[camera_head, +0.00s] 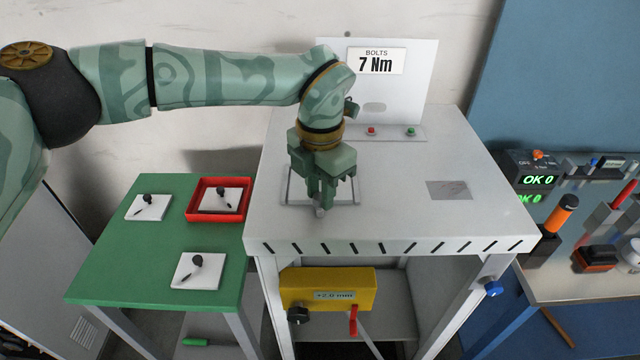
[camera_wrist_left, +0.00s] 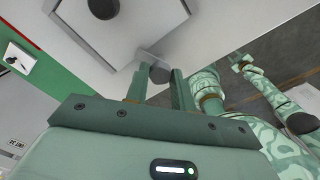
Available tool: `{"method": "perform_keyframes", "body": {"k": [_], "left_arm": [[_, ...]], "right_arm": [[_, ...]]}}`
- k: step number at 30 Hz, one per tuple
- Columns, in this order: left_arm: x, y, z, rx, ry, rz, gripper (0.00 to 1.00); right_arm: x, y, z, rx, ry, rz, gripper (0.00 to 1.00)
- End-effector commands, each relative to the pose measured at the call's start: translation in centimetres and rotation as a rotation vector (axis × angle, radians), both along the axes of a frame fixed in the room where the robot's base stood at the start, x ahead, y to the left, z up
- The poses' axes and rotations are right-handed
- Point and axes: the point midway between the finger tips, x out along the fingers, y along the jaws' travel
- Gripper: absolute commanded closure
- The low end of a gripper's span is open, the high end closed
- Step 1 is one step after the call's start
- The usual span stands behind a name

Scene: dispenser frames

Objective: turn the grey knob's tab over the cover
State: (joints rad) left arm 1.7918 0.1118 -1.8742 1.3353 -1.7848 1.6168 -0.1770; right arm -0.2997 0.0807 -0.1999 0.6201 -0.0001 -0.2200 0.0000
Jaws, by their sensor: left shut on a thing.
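The grey knob (camera_wrist_left: 159,72) sits between the fingers of my left gripper (camera_head: 321,200), at the near edge of the cover. Its flat tab (camera_wrist_left: 149,56) shows in the left wrist view, pointing towards the cover's corner; whether it overlaps the cover I cannot tell. The pale cover (camera_wrist_left: 130,32) lies in the white table top and has a round black handle (camera_wrist_left: 103,7). In the head view my left gripper hides most of the cover. My left gripper points down, shut on the knob. My right gripper (camera_wrist_left: 241,63) is small in the left wrist view, away from the table.
A green side table (camera_head: 160,240) at left carries white plates with black knobs, one in a red tray (camera_head: 219,217). A yellow box (camera_head: 328,288) is under the white table (camera_head: 410,200). A back panel with a "7 Nm" sign (camera_head: 376,61) stands behind.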

Motion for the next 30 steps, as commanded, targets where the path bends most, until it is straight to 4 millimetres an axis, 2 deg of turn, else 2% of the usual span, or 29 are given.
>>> {"method": "perform_keyframes", "body": {"k": [9,15,30], "left_arm": [[0.1,0.0,0.2,-0.001,-0.005,-0.260,0.98],[0.1,-0.1,0.2,-0.002,-0.005,-0.374,0.98],[0.1,-0.1,0.2,-0.002,-0.005,-0.468,0.98]], "right_arm": [[0.1,0.0,1.0,0.001,-0.002,0.000,0.64],[0.1,0.0,1.4,0.001,-0.003,0.000,0.64],[0.2,0.1,1.6,0.001,-0.004,-0.001,0.64]]}}
